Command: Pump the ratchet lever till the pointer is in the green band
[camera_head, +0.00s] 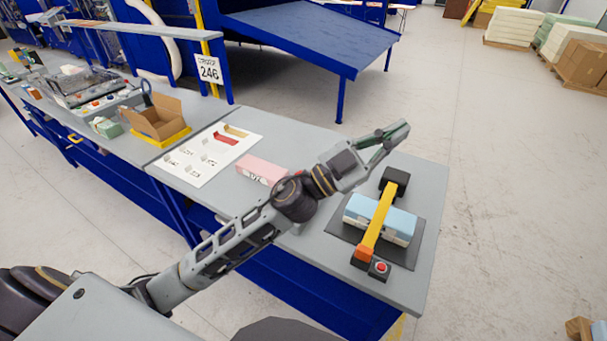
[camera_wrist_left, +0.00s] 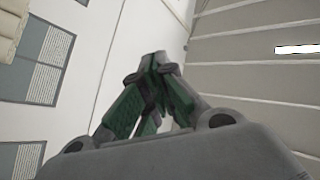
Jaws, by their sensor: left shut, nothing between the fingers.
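My left gripper (camera_head: 402,130) is shut and empty, raised above the table near its back edge. In the left wrist view its green-padded fingers (camera_wrist_left: 155,62) meet at the tips. A yellow bar (camera_head: 379,222), which looks like the lever, lies across a light blue foam block (camera_head: 398,225). It has an orange end (camera_head: 364,254) at the front and a black block (camera_head: 396,178) at the back. The gripper is apart from the bar, behind and above it in the picture. I cannot make out a pointer or green band. My right gripper is not in view.
A black plate (camera_head: 342,232) lies under the foam, with a red button (camera_head: 380,267) at its front. A pink box (camera_head: 258,168) sits behind my left arm. A white sheet (camera_head: 180,168) with small samples and an open cardboard box (camera_head: 158,122) are further left.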

